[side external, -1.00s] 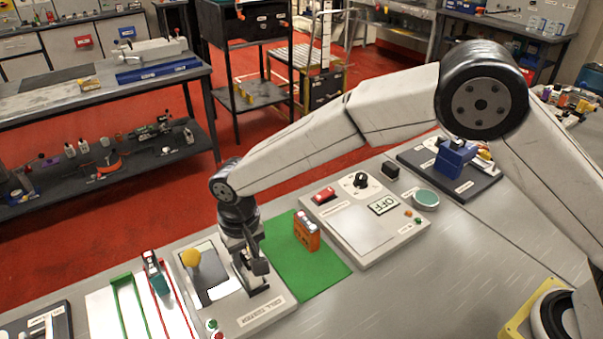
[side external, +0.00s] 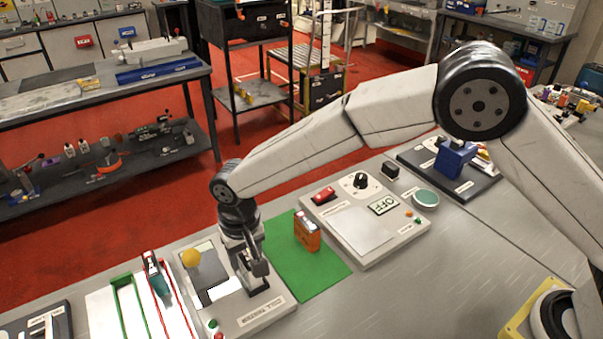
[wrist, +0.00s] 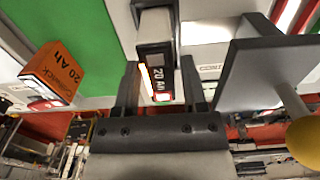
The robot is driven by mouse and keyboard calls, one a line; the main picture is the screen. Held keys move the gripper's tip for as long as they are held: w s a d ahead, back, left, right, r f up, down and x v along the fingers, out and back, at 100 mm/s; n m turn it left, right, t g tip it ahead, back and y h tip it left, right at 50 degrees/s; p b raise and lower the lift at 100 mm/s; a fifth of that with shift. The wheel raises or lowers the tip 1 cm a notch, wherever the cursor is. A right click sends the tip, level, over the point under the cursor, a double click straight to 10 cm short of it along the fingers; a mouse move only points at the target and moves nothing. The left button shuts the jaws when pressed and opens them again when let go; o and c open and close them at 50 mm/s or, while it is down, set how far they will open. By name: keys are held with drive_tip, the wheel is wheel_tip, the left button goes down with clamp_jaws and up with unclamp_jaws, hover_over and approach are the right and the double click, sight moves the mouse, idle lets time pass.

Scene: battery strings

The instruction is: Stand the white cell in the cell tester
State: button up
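The white cell (wrist: 157,65), marked 20 Ah, is between the two fingers of my gripper (wrist: 160,85) in the wrist view. The fingers lie close along both sides and look shut on it. Its terminal end faces my palm, and this face is in shadow. In the side view my gripper (side external: 252,268) points down over the right part of the cell tester (side external: 268,312). The cell is mostly hidden there, so I cannot tell whether its foot rests in the tester. The tester has a yellow-knobbed lever (side external: 191,258), also close beside my gripper in the wrist view (wrist: 305,140).
An orange cell (side external: 307,236) stands on a green mat (side external: 318,278) right of the tester. Beyond it is a panel (side external: 362,228) with an OFF display. Left of the tester is a white board (side external: 102,308) with green and red rails and a teal cell (side external: 156,276).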

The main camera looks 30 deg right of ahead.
drive_tip(key=shift+o, duration=1.1)
drive_tip(key=shift+r, duration=3.95)
drive_tip(key=s+d+t, duration=0.1)
drive_tip(key=s+d, duration=0.3)
drive_tip(key=d, duration=0.9)
drive_tip(key=s+d+t, duration=0.1)
drive_tip(key=s+d, duration=0.3)
drive_tip(key=d, duration=0.8)
drive_tip(key=s+d+f, duration=0.2)
drive_tip(key=s+d, duration=0.4)
drive_tip(key=s, duration=0.2)
drive_tip(key=shift+d+t, duration=0.25)
drive_tip(key=shift+t, duration=0.05)
